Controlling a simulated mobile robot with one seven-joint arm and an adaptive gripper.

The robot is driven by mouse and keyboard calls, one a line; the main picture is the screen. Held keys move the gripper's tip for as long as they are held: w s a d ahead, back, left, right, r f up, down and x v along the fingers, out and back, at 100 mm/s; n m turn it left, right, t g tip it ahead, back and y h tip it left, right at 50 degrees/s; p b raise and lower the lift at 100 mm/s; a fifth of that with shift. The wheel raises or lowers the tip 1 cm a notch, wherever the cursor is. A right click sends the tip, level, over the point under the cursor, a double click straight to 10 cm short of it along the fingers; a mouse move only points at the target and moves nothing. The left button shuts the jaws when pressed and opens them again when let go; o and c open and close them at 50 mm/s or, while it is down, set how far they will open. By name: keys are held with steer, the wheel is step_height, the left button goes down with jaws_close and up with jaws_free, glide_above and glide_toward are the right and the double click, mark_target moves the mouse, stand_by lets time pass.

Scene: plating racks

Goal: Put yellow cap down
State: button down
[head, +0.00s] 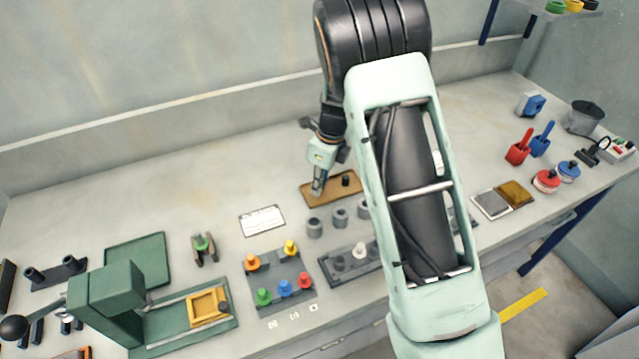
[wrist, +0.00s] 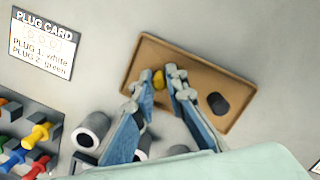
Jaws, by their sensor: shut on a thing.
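The yellow cap (wrist: 158,80) shows in the wrist view as a small yellow piece between the fingertips of my gripper (wrist: 160,77). My gripper is shut on it. In the head view my gripper (head: 317,191) points down at the left end of a brown tray (head: 331,197), and the cap cannot be made out there. The tray also shows in the wrist view (wrist: 200,62), with the cap over its left part. I cannot tell whether the cap touches the tray floor. A dark cylinder (wrist: 218,103) stands in the tray's right part, apart from my fingers.
Several grey hollow cylinders (head: 314,228) stand just in front of the tray. A plug card (head: 262,221) lies to the left. A grey rack of coloured plugs (head: 279,284) is at front left. The bench behind the tray is clear.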

steer(key=c, duration=1.9)
jaws_free()
steer(key=shift+f, duration=0.1)
steer(key=shift+c, duration=0.2)
step_height(320, 180, up, 12)
steer(key=d, duration=0.1)
steer(key=shift+s+d, duration=0.35)
